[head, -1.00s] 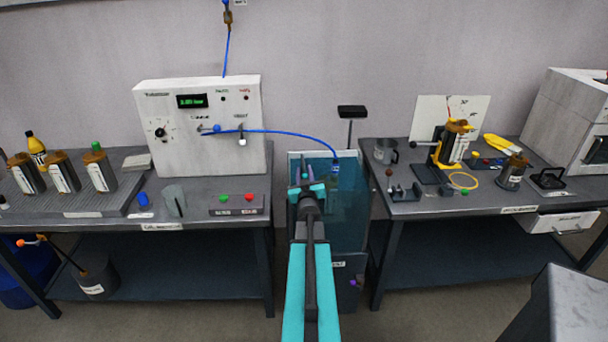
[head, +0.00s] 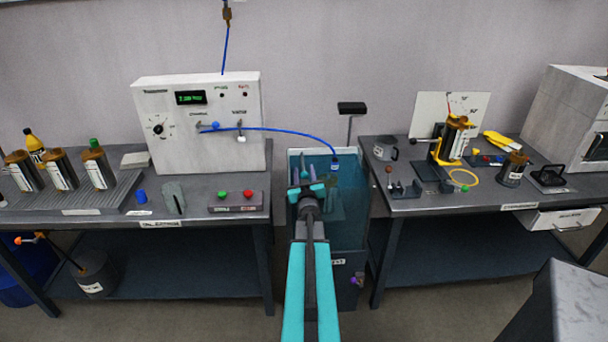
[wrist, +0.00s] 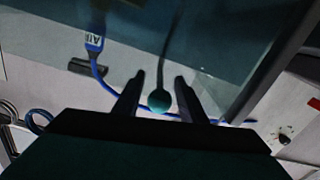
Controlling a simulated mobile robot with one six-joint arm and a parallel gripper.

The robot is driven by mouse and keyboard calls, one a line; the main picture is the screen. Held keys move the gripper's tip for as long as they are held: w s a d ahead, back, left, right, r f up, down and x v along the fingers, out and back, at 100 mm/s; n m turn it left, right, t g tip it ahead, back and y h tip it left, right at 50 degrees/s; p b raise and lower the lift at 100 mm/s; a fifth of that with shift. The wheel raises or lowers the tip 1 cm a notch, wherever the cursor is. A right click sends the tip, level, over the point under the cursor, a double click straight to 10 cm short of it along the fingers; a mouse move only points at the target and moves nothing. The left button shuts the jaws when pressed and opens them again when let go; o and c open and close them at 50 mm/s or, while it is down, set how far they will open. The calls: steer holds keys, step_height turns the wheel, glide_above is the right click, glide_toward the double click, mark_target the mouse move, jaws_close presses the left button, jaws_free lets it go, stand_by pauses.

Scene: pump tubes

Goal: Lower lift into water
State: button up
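The water tank (head: 352,230) stands between the two benches, with blue-green water behind clear walls. My gripper (head: 307,178) is over the tank's left part. In the wrist view, my gripper (wrist: 159,82) has its two dark fingers apart. A teal ball knob (wrist: 159,101) on a dark rod shows between them, with a visible gap on each side. I cannot tell its depth relative to the fingertips. The blue air hose ends in a blue connector (head: 335,165) at the tank's back; its labelled end (wrist: 94,42) shows in the wrist view. The lift's platform is not clear.
A white control panel (head: 205,120) with a green display stands on the left bench (head: 120,212). The blue hose (head: 285,132) arches from it to the tank. The right bench (head: 440,203) holds a yellow clamp stand (head: 440,155) and a cup. A black-topped post (head: 351,108) rises behind the tank.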

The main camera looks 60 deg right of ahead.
steer(key=shift+a, duration=0.1)
steer(key=p+v, duration=0.8)
steer(key=v, duration=0.5)
steer(key=shift+s+r, duration=0.15)
steer(key=shift+s, duration=0.05)
stand_by(1.2)
steer(key=shift+a, duration=0.25)
stand_by(0.5)
